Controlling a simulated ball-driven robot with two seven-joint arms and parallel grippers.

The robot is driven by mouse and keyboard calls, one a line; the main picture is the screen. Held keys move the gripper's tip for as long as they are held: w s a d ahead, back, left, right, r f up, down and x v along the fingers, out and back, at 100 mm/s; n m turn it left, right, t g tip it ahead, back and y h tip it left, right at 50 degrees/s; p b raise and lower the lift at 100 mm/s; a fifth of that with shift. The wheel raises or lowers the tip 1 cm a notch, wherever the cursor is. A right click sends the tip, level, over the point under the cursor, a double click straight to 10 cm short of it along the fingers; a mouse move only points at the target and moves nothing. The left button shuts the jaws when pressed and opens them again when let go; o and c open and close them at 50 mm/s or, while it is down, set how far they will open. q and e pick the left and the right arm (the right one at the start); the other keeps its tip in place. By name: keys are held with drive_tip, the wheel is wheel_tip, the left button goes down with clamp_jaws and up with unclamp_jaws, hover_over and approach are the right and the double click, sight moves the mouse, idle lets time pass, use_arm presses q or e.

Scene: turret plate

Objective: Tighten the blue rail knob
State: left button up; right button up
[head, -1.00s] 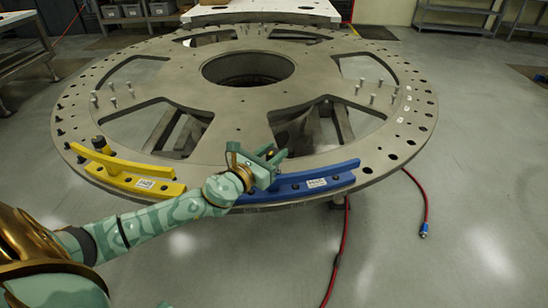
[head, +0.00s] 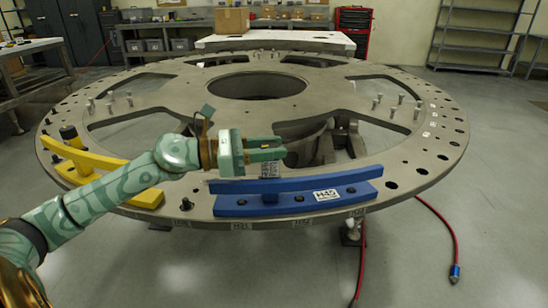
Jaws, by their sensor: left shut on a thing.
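The blue rail (head: 335,186) lies along the near edge of the round metal turret plate (head: 420,178), with a white label on its base. My left gripper (head: 268,150) is over the left half of the blue rail, its fingers pointing right. It is shut on the blue rail knob, which the fingers mostly hide. A small grey part, likely of the knob (head: 270,169), shows just below the fingers, above a blue post. I cannot tell how tight the knob is. My right gripper is not in view.
A yellow rail (head: 95,157) with a dark knob (head: 69,134) sits on the plate to the left, partly behind my left arm. Upright pins (head: 378,100) stand on the plate. A red hose (head: 440,225) lies on the floor at right.

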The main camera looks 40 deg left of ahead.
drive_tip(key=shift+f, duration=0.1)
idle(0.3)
use_arm(q)
drive_tip(key=o, duration=0.9)
drive_tip(key=shift+o, duration=0.2)
drive_tip(key=p+v, duration=0.2)
drive_tip(key=v, duration=0.5)
drive_tip(key=shift+a, duration=0.25)
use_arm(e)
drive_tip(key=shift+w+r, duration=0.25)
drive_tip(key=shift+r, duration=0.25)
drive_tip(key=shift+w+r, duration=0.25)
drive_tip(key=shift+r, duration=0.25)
use_arm(q)
drive_tip(key=shift+s, duration=0.1)
drive_tip(key=shift+o, duration=0.3)
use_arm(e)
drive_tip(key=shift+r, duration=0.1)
